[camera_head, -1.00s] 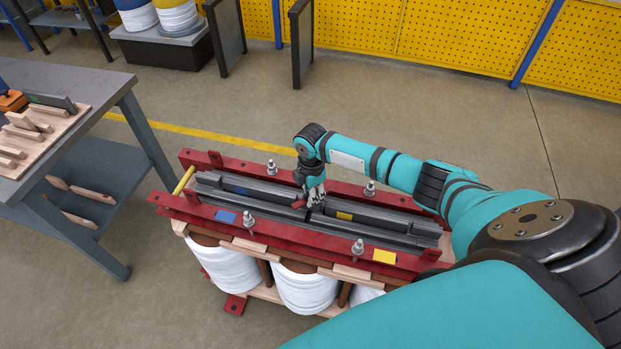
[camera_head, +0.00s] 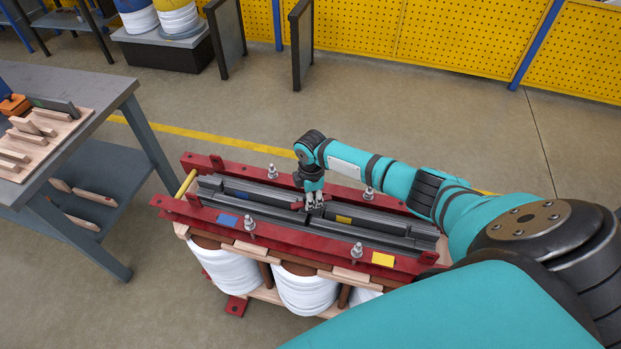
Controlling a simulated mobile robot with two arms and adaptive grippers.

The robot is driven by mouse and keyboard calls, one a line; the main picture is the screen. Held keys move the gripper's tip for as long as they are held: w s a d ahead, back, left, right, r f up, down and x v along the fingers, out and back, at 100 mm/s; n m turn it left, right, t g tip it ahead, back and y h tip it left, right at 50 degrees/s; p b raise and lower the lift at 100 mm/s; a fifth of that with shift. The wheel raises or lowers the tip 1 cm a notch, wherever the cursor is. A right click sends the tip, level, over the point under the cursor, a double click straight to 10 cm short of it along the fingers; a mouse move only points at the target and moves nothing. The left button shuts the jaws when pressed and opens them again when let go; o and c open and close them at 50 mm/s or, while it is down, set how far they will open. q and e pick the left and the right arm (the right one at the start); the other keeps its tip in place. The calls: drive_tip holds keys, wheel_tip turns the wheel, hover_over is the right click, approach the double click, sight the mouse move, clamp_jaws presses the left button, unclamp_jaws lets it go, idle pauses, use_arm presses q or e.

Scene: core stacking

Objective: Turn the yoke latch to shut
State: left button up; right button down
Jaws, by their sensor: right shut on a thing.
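The transformer core (camera_head: 265,208) has a dark grey laminated yoke lying between two red clamp beams (camera_head: 290,243). A small red latch (camera_head: 297,207) shows at the middle of the yoke, partly hidden by my right gripper (camera_head: 314,206). My right gripper points down over the yoke's middle and is shut on the latch. The latch's exact angle is hard to see behind the fingers. My left gripper is not in view.
Upright studs with nuts, one of them at the front right (camera_head: 357,251), stand along the beams. White coils (camera_head: 307,290) hang below. A grey workbench (camera_head: 88,82) with wooden pieces stands at left.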

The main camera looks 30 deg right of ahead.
drive_tip(key=shift+r+m+p, duration=0.1)
drive_tip(key=shift+m+p, duration=0.6)
drive_tip(key=shift+m, duration=0.7)
drive_tip(key=shift+m+p, duration=0.4)
drive_tip(key=shift+p, duration=0.25)
drive_tip(key=shift+m+p, duration=0.4)
drive_tip(key=shift+m, duration=0.6)
drive_tip(key=c, duration=1.1)
unclamp_jaws()
